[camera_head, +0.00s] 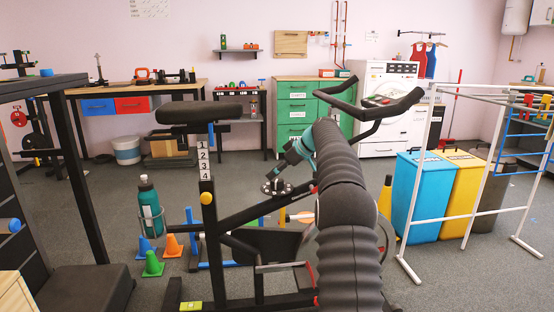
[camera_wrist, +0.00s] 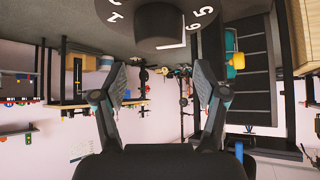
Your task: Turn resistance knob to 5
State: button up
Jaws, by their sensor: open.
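The resistance knob (camera_wrist: 158,18) is at the top edge of the wrist view, a dark round dial cut off by the frame. White numerals sit around it, among them a 5 at the right, and a white mark shows on its lower edge. Which number the knob points at I cannot tell. In the head view a small dark dial with white marks (camera_head: 277,188) sits on the exercise bike frame (camera_head: 232,205). My gripper (camera_wrist: 161,72) is open and empty, its two fingers spread apart below the knob in the wrist view. In the head view my arm partly hides the bike.
The bike's seat (camera_head: 198,112) and handlebar (camera_head: 385,108) flank my arm. A teal bottle (camera_head: 148,200) and several small cones (camera_head: 172,245) are at left. Blue and yellow bins (camera_head: 420,195) and a white rack (camera_head: 470,225) stand at right. A dark frame (camera_head: 90,180) stands far left.

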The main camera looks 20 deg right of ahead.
aim_at(277, 179)
notch_tip(277, 179, up, 5)
jog(key=shift+r, duration=0.65)
